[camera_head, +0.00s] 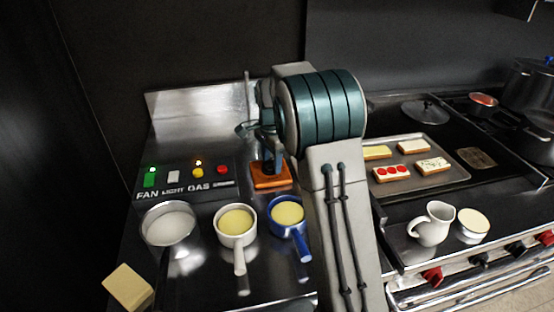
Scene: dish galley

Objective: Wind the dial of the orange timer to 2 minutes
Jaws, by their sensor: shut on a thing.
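The orange timer (270,178) sits on the steel counter, behind the blue-handled pan and right of the switch panel. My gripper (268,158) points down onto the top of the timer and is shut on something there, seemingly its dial. The dial itself and its markings are hidden by my gripper and arm, so I cannot read its setting. My arm's large teal joint and grey link cover the middle of the view, just right of the timer.
A panel (186,178) with FAN, LIGHT and GAS switches lies left of the timer. In front stand a grey pan (168,226), a white pan (236,240) and a blue pan (303,246). A toast tray (455,178), white jug (432,224) and stove lie right.

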